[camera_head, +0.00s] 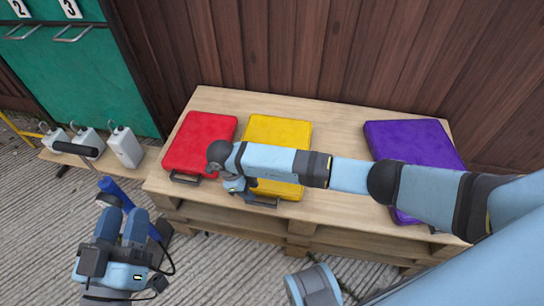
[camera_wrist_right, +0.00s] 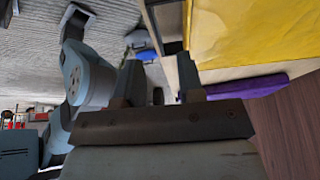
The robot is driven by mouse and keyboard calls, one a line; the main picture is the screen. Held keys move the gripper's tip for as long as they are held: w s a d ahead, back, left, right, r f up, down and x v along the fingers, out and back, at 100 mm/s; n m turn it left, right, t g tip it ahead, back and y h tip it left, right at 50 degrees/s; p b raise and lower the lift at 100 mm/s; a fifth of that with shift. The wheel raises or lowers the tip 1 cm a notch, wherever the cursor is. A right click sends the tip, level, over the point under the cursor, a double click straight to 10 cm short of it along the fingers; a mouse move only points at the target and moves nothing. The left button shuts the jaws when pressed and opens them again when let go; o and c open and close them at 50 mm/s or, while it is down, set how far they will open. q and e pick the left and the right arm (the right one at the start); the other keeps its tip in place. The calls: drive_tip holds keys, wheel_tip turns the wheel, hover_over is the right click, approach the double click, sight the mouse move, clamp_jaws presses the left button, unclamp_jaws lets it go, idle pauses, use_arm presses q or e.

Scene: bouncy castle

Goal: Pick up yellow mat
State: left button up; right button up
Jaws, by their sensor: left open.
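The yellow mat (camera_head: 280,133) lies flat on the pallet-like wooden table, between a red mat and a purple mat. A dark handle sits at its front edge, and my right arm crosses over its middle. My right gripper (camera_head: 236,186) is at the mat's front left part, mostly hidden under my wrist in the head view. In the right wrist view the fingers of the right gripper (camera_wrist_right: 158,72) are apart, with the yellow mat (camera_wrist_right: 240,30) beyond them and a dark part of it near one fingertip. My left gripper (camera_head: 122,217) is open and empty, left of the table over the ground.
The red mat (camera_head: 200,140) lies close on the left and the purple mat (camera_head: 412,143) on the right of the wooden table (camera_head: 340,135). A wooden wall (camera_head: 330,50) stands behind. White jugs (camera_head: 125,147) stand on a low board at the left, by a green cabinet (camera_head: 80,75).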

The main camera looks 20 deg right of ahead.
sight(261, 203)
drive_tip(key=x, duration=0.2)
drive_tip(key=shift+s+d+f, duration=0.1)
drive_tip(key=shift+d+f, duration=0.05)
drive_tip(key=shift+f, duration=0.2)
use_arm(q)
drive_tip(key=shift+w+d+f+g+b, duration=0.15)
drive_tip(key=shift+f+g+b, duration=0.2)
drive_tip(key=shift+f+b, duration=0.45)
drive_tip(key=shift+s+d+f+g+b, duration=0.1)
drive_tip(key=shift+f+g+b, duration=0.35)
drive_tip(key=shift+f, duration=0.5)
use_arm(e)
drive_tip(key=shift+x, duration=2.4)
drive_tip(key=shift+s, duration=0.25)
clamp_jaws()
